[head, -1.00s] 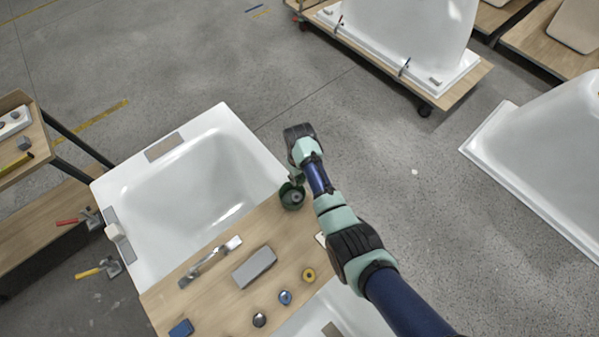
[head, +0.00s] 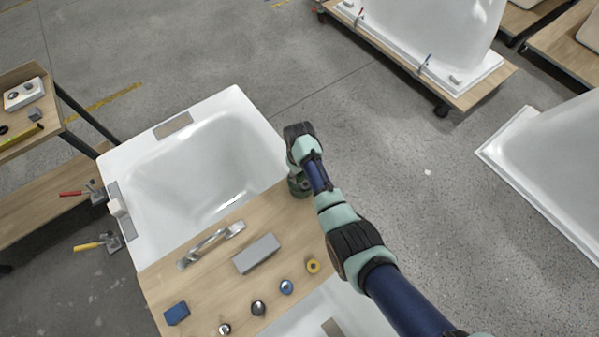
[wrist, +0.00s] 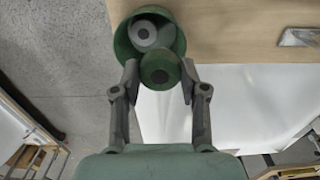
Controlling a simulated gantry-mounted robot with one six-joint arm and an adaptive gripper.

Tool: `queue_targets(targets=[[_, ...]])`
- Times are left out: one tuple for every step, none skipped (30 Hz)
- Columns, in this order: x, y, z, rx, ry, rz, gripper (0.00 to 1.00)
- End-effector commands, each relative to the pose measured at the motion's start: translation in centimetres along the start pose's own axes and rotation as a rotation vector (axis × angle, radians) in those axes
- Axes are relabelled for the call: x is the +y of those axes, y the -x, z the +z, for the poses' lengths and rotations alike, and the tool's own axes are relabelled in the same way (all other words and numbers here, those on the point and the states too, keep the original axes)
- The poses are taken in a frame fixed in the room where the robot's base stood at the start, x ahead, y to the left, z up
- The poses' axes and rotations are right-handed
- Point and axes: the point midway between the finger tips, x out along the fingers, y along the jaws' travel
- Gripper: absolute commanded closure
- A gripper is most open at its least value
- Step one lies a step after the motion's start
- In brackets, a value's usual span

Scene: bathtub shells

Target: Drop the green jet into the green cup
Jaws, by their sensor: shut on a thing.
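The green cup (head: 305,190) stands at the right end of the wooden board, partly hidden by my arm in the head view. In the wrist view the green cup (wrist: 122,45) is open toward me, with a grey round piece (wrist: 142,33) with a dark centre inside it. My gripper (wrist: 159,75) is shut on the green jet (wrist: 160,69), a round green piece with a dark centre. The jet overlaps the cup's near rim in the wrist view. I cannot tell whether they touch. The jet is not clear in the head view.
The wooden board (head: 205,283) lies across a white bathtub (head: 140,170). On it are a metal handle (head: 212,245), a grey block (head: 257,253), a blue block (head: 177,313), a yellow jet (head: 313,265), a blue jet (head: 286,286) and dark round pieces (head: 258,308). Open floor lies right.

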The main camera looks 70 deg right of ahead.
Motion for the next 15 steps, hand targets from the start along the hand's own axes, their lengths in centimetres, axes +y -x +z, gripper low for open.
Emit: queue_targets(targets=[[0.01, 0.01, -0.02, 0.001, 0.0, 0.0, 0.91], [0.01, 0.07, -0.02, 0.001, 0.0, 0.0, 0.91], [0.01, 0.11, -0.02, 0.001, 0.0, 0.0, 0.91], [0.0, 0.12, -0.02, 0.0, 0.0, 0.0, 0.91], [0.0, 0.12, -0.02, 0.0, 0.0, 0.0, 0.91], [0.0, 0.13, -0.01, 0.0, 0.0, 0.0, 0.53], [0.0, 0.13, -0.01, 0.0, 0.0, 0.0, 0.48], [0.0, 0.13, -0.01, 0.0, 0.0, 0.0, 0.44], [0.0, 0.13, -0.01, 0.0, 0.0, 0.0, 0.37], [0.0, 0.13, -0.01, 0.0, 0.0, 0.0, 0.32], [0.0, 0.13, -0.01, 0.0, 0.0, 0.0, 0.28], [0.0, 0.13, -0.01, 0.0, 0.0, 0.0, 0.28], [0.0, 0.12, -0.01, 0.0, 0.0, 0.0, 0.28], [0.0, 0.12, -0.01, 0.0, 0.0, 0.0, 0.28], [0.0, 0.12, -0.01, 0.0, 0.0, 0.0, 0.28]])
